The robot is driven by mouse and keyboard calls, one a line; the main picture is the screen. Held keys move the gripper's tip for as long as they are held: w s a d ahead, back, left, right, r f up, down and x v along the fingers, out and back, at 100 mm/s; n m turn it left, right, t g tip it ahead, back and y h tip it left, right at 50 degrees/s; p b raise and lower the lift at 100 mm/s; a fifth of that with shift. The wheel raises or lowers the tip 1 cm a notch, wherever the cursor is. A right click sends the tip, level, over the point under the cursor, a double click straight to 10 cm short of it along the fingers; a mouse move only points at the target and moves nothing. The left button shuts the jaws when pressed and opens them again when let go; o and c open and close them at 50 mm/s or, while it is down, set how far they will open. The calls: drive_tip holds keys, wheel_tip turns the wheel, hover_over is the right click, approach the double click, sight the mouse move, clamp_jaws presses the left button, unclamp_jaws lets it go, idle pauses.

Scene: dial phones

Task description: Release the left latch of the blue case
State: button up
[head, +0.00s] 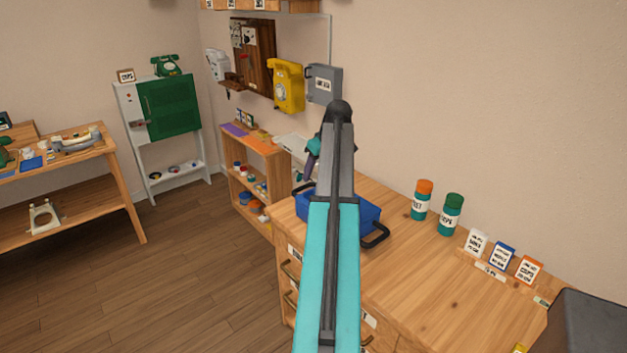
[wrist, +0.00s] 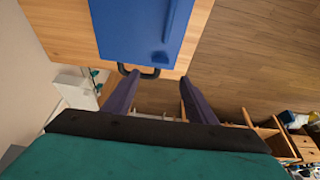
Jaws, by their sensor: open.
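The blue case (head: 368,213) sits on the wooden desk, partly hidden behind my arm in the head view. A black handle (head: 377,237) sticks out at its right end, and another dark loop shows at its left. In the wrist view the case (wrist: 125,30) fills the top middle, with a black loop handle (wrist: 150,72) at its lower edge. My gripper (wrist: 160,76) is open and empty, its purple fingertips close to this loop in the picture; I cannot tell if they touch. In the head view my gripper (head: 310,160) is partly hidden by my arm. I cannot make out the left latch.
Orange-capped (head: 422,200) and green-capped (head: 450,214) bottles stand right of the case, with small label cards (head: 502,255) further right. A low wooden shelf (head: 252,175) stands beyond the desk. The desk front between case and cards is clear.

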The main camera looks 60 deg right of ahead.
drive_tip(key=shift+b+v, duration=0.3)
drive_tip(key=shift+v, duration=1.85)
